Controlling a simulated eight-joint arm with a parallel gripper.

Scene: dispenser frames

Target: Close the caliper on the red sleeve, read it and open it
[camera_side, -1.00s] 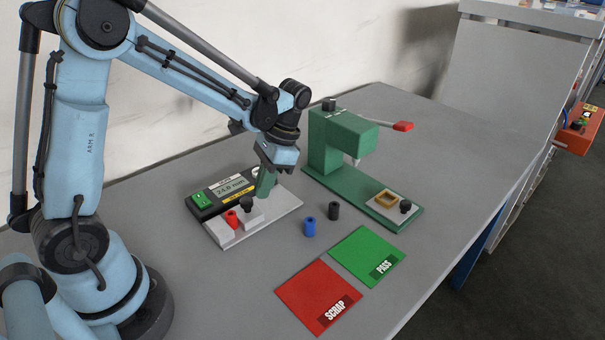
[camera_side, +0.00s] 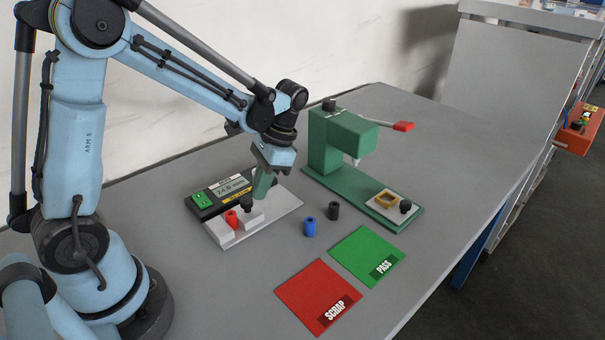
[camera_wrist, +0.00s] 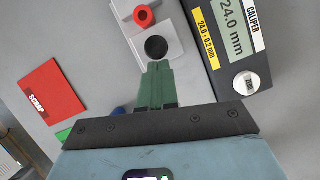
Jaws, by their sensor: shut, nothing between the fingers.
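The red sleeve (camera_side: 231,217) stands on the caliper between the pale fixed block (camera_side: 221,232) and the sliding block with the black knob (camera_side: 247,203). In the wrist view the red sleeve (camera_wrist: 144,15) sits close to the sliding block (camera_wrist: 172,42); I cannot tell whether a small gap is left. The caliper display (camera_wrist: 232,40) reads 24.0 mm. My gripper (camera_side: 258,196) is shut and empty, its green fingers beside the knob on the side away from the sleeve. In the wrist view the fingertips (camera_wrist: 157,68) are right at the knob (camera_wrist: 156,48); contact is unclear.
A blue sleeve (camera_side: 309,227) and a black sleeve (camera_side: 334,211) stand right of the caliper. The red SCRAP mat (camera_side: 310,290) and green PASS mat (camera_side: 360,252) lie in front, bare. A green press (camera_side: 335,145) with a red-tipped lever stands behind right.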

